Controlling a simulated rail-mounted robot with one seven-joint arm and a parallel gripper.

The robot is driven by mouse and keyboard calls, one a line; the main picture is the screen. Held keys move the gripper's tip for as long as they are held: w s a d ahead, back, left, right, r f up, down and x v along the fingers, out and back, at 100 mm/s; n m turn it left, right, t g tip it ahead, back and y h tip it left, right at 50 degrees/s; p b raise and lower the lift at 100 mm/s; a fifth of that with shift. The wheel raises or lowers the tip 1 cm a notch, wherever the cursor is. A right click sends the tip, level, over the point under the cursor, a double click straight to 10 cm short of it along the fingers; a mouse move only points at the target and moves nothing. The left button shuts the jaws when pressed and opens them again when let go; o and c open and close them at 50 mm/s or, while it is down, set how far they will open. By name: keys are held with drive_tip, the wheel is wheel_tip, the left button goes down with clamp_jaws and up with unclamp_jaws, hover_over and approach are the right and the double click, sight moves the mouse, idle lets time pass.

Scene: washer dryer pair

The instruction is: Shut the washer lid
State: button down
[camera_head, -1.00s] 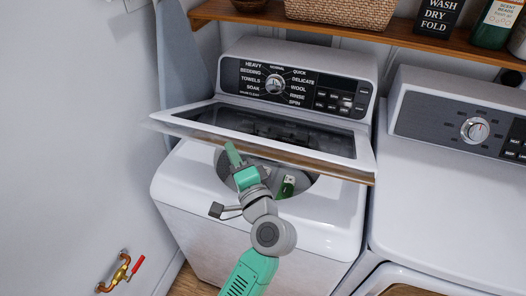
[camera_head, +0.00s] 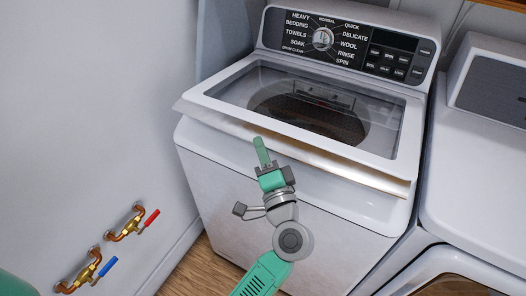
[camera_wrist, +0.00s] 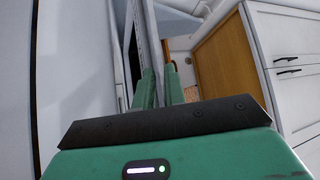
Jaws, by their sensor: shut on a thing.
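The white washer (camera_head: 270,200) stands in the middle of the head view. Its glass-paned lid (camera_head: 345,160) is tilted low over the top, with its front edge still a little above the body. The drum opening shows dimly through the glass. My green gripper (camera_head: 261,152) is at the lid's front edge, left of its middle. In the wrist view the two fingers (camera_wrist: 159,88) stand close together with the thin lid edge between them. The exact contact is partly hidden.
The dryer (camera_head: 480,160) stands close on the right. Brass taps with a red handle (camera_head: 150,218) and a blue handle (camera_head: 107,266) stick out of the left wall. A wood-sided cabinet (camera_wrist: 230,60) shows in the wrist view.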

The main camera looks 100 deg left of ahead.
drive_tip(key=shift+w, duration=0.1)
drive_tip(key=c, duration=1.6)
unclamp_jaws()
drive_tip(key=shift+a, duration=0.2)
drive_tip(key=shift+o, duration=1)
drive_tip(key=shift+w+a+r, duration=0.1)
drive_tip(key=shift+a+r, duration=0.05)
drive_tip(key=shift+a, duration=0.05)
drive_tip(key=shift+d, duration=0.1)
drive_tip(key=p+v, duration=0.1)
drive_tip(key=v, duration=0.6)
drive_tip(key=shift+d, duration=0.35)
drive_tip(key=shift+w, duration=0.1)
